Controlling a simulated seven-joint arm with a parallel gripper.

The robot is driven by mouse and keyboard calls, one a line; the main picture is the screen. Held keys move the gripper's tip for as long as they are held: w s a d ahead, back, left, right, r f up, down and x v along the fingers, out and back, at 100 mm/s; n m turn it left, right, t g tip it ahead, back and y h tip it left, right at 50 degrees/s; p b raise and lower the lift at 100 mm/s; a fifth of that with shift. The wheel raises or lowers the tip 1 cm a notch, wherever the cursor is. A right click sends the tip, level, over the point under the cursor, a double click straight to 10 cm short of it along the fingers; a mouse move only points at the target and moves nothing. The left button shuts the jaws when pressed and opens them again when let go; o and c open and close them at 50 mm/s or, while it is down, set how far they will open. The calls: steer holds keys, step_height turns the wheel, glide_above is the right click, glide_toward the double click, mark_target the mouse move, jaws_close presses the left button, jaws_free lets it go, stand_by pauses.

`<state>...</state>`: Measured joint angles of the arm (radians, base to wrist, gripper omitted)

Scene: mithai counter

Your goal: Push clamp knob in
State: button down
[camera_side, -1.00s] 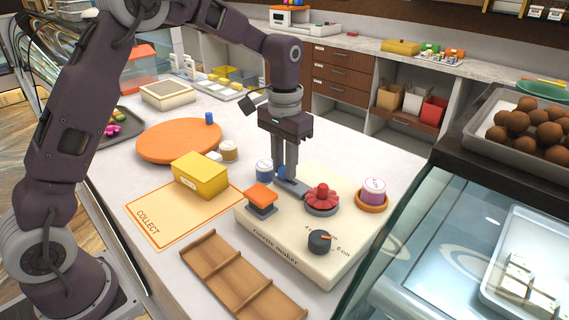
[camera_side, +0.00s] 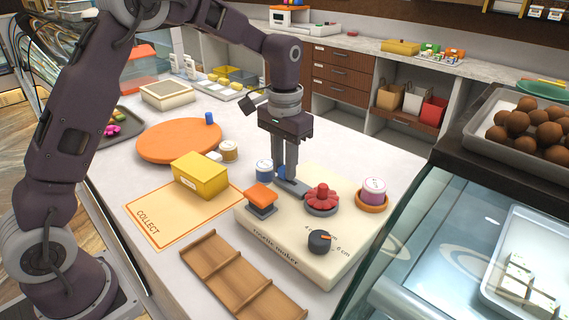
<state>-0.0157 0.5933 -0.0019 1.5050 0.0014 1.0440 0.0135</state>
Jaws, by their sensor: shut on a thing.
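The rosette maker (camera_side: 285,240) is a cream block on the counter. My gripper (camera_side: 288,178) points straight down at its back edge, with its fingers shut. A blue piece (camera_side: 281,172) shows just beside the fingers; it looks like the clamp knob, mostly hidden by them. A grey bar (camera_side: 297,190) runs from the fingertips toward a red ribbed rosette (camera_side: 322,197) on a grey round seat. I cannot tell how far in the knob sits.
An orange-topped press (camera_side: 261,197) and a black dial (camera_side: 320,241) stand on the block. Blue-white (camera_side: 264,170) and purple (camera_side: 374,188) spools stand nearby. A yellow box (camera_side: 200,175) sits on the collect mat (camera_side: 160,222). A wooden tray (camera_side: 240,276) lies in front.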

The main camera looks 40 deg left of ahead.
mark_target(295, 184)
steer(key=shift+r, duration=0.1)
steer(key=shift+d, duration=1.6)
steer(key=c, duration=1.2)
jaws_free()
steer(key=shift+r, duration=0.15)
step_height(295, 184, up, 7)
